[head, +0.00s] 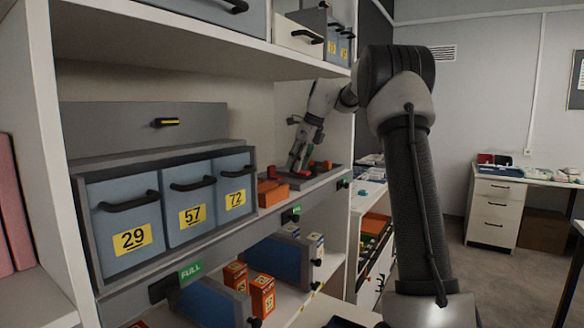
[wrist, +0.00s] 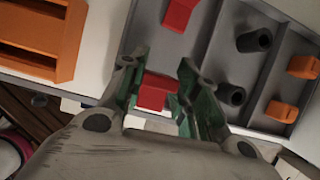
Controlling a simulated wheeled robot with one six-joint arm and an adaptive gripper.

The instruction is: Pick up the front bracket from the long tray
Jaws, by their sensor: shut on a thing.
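The long tray (head: 322,181) is grey and sits on the middle shelf; its compartments show in the wrist view (wrist: 222,62). The front bracket (wrist: 155,92) is a red piece at the tray's near edge, between my green-padded fingers. My gripper (wrist: 157,98) is shut on it, and the fingers hide part of its sides. In the head view my gripper (head: 298,165) points down at the tray's left part, with the red bracket (head: 304,174) low at its fingertips. I cannot tell whether the bracket is clear of the tray floor. Another red piece (wrist: 180,13) lies farther back.
Two dark cylinders (wrist: 254,41) and orange blocks (wrist: 302,67) occupy other parts of the tray. An orange open box (head: 272,192) stands just left of it. Grey-blue drawers (head: 190,206) numbered 29, 57 and 72 are farther left. An upper shelf (head: 200,40) hangs above.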

